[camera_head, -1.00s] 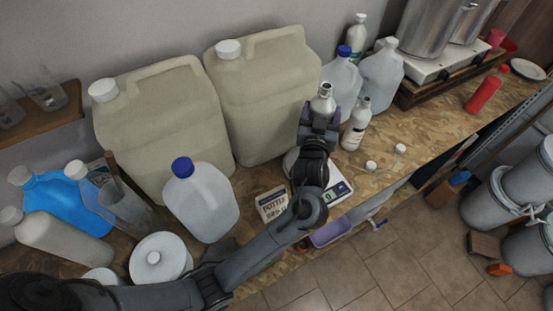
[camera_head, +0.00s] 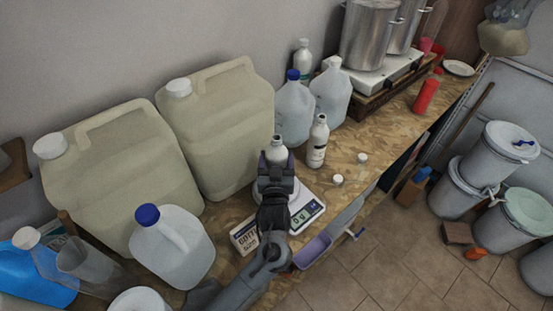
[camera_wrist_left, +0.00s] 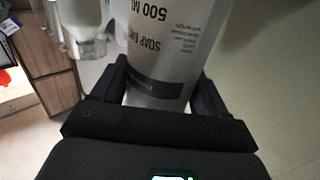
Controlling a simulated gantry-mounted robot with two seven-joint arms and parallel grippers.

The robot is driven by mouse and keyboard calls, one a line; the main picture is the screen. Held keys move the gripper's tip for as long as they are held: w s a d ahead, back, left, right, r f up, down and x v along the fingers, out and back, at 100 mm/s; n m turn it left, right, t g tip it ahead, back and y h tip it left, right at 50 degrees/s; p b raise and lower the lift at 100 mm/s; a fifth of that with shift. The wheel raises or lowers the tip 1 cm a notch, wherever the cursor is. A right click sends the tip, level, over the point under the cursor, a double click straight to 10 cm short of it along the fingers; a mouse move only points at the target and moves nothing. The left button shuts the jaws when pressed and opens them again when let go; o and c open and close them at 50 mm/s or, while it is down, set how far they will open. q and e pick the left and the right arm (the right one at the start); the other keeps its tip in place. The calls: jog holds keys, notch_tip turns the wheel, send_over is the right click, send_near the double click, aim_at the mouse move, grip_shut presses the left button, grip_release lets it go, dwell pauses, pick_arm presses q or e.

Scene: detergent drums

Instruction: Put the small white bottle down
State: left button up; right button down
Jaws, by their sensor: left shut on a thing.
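My left gripper (camera_head: 275,163) is shut on a small white bottle (camera_head: 277,151), which shows just beyond the fingers, its lower part hidden by the gripper. In the left wrist view the bottle (camera_wrist_left: 168,45) sits between both fingers, its printed label showing "500 ML". A white scale (camera_head: 312,194) lies under and around the gripper, its display reading about 0 g. I cannot tell whether the bottle touches the scale. A second white bottle (camera_head: 317,145) stands upright to the right. My right gripper is not in view.
Two large beige canisters (camera_head: 228,130) stand at the back left. Two small white caps (camera_head: 338,180) lie right. The worktop (camera_head: 385,130) is bare farther right.

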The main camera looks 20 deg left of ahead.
pick_arm(q)
jog(key=shift+r, duration=0.1)
jog(key=o, duration=1.4)
jog(key=shift+f, duration=0.2)
jog(key=shift+r, duration=0.2)
jog(key=v, duration=1.2)
jog(key=shift+d, duration=0.1)
